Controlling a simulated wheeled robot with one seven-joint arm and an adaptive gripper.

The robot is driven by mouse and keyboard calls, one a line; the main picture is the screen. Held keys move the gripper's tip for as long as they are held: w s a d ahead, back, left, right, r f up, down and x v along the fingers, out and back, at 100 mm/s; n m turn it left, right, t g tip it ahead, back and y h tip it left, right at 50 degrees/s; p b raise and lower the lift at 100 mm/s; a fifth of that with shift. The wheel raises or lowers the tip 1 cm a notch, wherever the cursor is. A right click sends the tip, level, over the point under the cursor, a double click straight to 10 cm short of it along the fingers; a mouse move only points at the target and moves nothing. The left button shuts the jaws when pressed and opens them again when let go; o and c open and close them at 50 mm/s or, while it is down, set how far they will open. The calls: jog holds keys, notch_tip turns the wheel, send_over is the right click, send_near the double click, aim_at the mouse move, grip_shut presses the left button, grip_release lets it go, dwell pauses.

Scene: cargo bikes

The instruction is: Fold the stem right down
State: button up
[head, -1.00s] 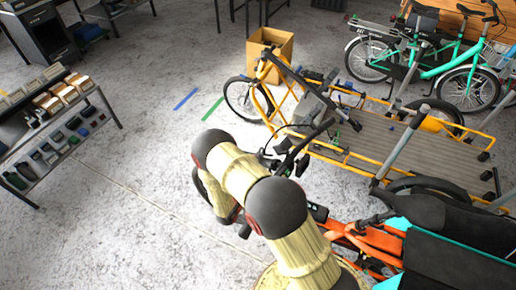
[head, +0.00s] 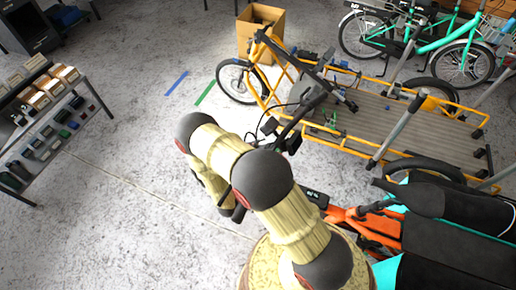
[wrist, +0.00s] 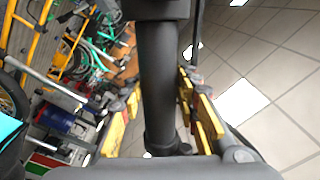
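A dark upright stem (wrist: 158,75) fills the middle of the wrist view, with a wider dark block at its top and a collar at its lower end. My gripper (wrist: 158,98) is open around it, one yellow finger on each side. I cannot tell whether either finger touches the stem. In the head view an orange bike (head: 368,220) stands at the lower right, partly behind my arm. My arm hides the gripper and the stem there.
A yellow cargo bike (head: 400,131) with a flat deck stands behind the orange bike. Green bikes (head: 440,48) and a cardboard box (head: 257,37) are at the back. A shelf (head: 75,118) with small goods is at the left. The floor between is clear.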

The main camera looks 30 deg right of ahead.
jog(key=shift+o, duration=1.2)
jog(key=shift+w+a+r, duration=0.15)
jog(key=shift+w+a, duration=0.05)
jog(key=shift+a, duration=0.2)
jog(key=shift+o, duration=1.2)
jog(key=shift+d, duration=0.1)
jog(key=shift+s, duration=0.1)
jog(key=shift+d, duration=0.15)
jog(key=v, duration=1.2)
jog(key=shift+s, duration=0.2)
jog(key=shift+f, duration=0.25)
